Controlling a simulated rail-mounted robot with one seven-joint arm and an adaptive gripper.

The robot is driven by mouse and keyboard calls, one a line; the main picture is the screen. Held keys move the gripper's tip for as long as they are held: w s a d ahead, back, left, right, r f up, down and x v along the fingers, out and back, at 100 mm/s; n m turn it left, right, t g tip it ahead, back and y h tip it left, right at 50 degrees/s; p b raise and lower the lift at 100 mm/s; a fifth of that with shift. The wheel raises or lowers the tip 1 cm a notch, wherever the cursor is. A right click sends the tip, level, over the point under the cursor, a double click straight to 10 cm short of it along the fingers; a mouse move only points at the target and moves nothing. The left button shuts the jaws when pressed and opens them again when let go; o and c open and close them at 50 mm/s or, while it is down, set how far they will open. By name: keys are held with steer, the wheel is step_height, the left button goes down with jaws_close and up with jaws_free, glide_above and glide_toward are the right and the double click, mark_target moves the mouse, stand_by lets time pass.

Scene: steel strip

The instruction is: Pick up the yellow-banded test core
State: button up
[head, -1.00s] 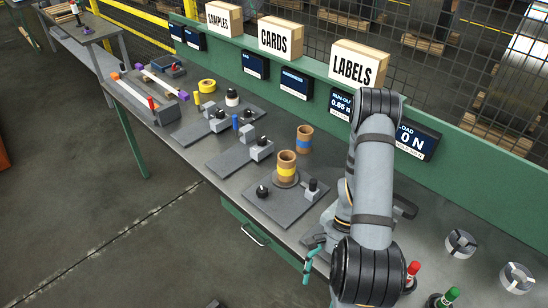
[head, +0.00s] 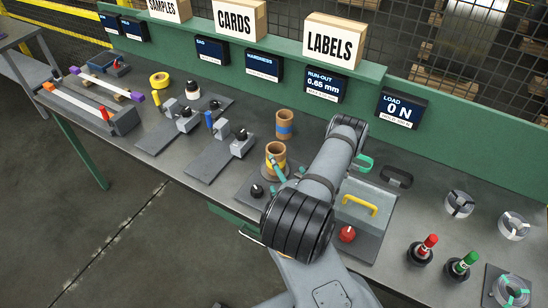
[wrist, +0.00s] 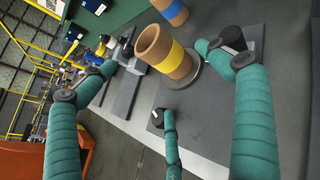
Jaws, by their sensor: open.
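The yellow-banded test core (head: 276,155) is a brown hollow tube with a yellow band, upright on a round base on a grey plate (head: 250,190). It also shows in the wrist view (wrist: 172,58), leaning in the picture. My gripper (wrist: 152,76) has teal fingers spread wide and is open and empty. In the wrist view the core stands beyond and between the spread fingers, with no clear contact. In the head view a teal finger shows just right of the core's lower part; my arm hides most of the gripper.
A blue-banded core (head: 285,125) stands just behind. A black knob (head: 257,191) stands on the plate in front. A yellow-handled grey fixture with a red knob (head: 347,234) stands right of my arm. Grey fixtures (head: 241,145) stand left. The green back panel (head: 460,135) bounds the bench.

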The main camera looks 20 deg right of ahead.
mark_target(271, 146)
steer(key=shift+n, duration=0.5)
steer(key=shift+a+b+x, duration=0.1)
steer(key=shift+b+x, duration=0.45)
steer(key=shift+x, duration=2.05)
steer(key=shift+a+b+x, duration=0.15)
steer(key=shift+b+x, duration=0.35)
steer(key=shift+x, duration=2.15)
steer(key=shift+w+f, duration=0.1)
steer(key=shift+w, duration=0.1)
steer(key=shift+c, duration=0.6)
steer(key=c, duration=1.3)
step_height(271, 146, up, 4)
steer(key=p, duration=0.3)
steer(key=shift+p, duration=0.4)
steer(key=s+d+r+p, duration=0.3)
steer(key=s+d+r, duration=0.3)
steer(key=d, duration=0.4)
steer(key=shift+r+p, duration=0.35)
steer(key=shift+r, duration=0.15)
